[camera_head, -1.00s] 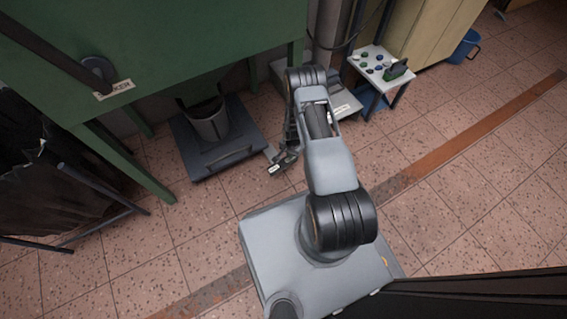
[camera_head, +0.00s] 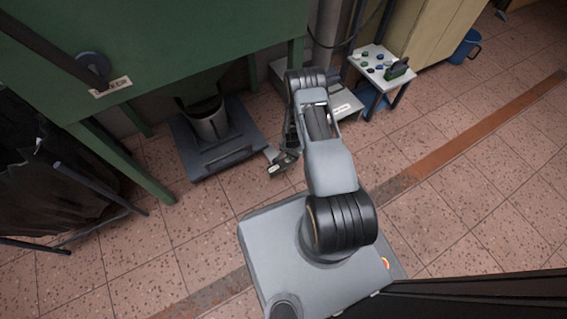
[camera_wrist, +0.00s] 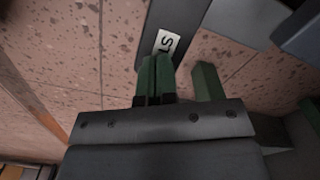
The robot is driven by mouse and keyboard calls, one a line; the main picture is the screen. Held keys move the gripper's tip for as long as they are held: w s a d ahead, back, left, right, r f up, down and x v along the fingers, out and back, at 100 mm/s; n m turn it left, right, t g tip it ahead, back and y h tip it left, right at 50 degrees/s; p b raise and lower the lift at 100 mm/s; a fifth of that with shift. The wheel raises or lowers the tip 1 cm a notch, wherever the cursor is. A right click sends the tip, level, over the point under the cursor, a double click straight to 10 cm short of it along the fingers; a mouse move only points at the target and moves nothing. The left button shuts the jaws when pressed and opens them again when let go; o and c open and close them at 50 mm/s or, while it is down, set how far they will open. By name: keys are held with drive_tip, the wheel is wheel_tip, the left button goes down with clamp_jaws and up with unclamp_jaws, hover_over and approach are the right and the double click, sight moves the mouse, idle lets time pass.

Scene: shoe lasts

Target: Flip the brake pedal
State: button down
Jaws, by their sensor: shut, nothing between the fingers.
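A dark bar with a white label (camera_wrist: 167,42), partly legible as "ST", lies under my fingertips in the wrist view; it looks like the brake pedal. In the head view a small dark labelled part (camera_head: 276,168) shows near the floor, just right of the dark platform. My gripper (camera_wrist: 155,72) has green fingers, shut together with nothing between them. The fingertips overlap the bar's near part in the wrist view, and I cannot tell whether they touch it. In the head view my arm partly hides the gripper area.
A green machine (camera_head: 190,45) stands at the upper left, with a dark platform (camera_head: 222,158) under its chute. A small white table with buttons (camera_head: 378,62) and a blue bucket (camera_head: 465,47) are at the upper right. Tiled floor (camera_head: 470,190) is clear on the right.

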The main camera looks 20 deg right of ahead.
drive_tip(key=shift+f+b, duration=0.75)
drive_tip(key=shift+f, duration=0.15)
drive_tip(key=shift+r, duration=0.1)
drive_tip(key=shift+r+p, duration=2.55)
drive_tip(key=shift+r, duration=0.95)
drive_tip(key=w+a+r+n+t+p, duration=0.15)
drive_tip(key=r+p, duration=0.75)
drive_tip(key=r, duration=1.4)
drive_tip(key=w+a+r+n+p, duration=0.2)
drive_tip(key=r+p, duration=0.6)
drive_tip(key=r, duration=1.4)
drive_tip(key=s+a+r+n+p, duration=0.2)
drive_tip(key=s+r+p, duration=0.4)
drive_tip(key=r, duration=0.6)
drive_tip(key=s+a+r+n+t+p, duration=0.1)
drive_tip(key=s+r+p, duration=0.5)
drive_tip(key=r, duration=0.7)
drive_tip(key=s+a+r+n+t+p, duration=0.1)
drive_tip(key=s+a+r+n+p, duration=0.2)
drive_tip(key=s+r+p, duration=0.4)
wheel_tip(320, 180, up, 6)
drive_tip(key=shift+s+r+n, duration=0.25)
drive_tip(key=shift+n, duration=0.3)
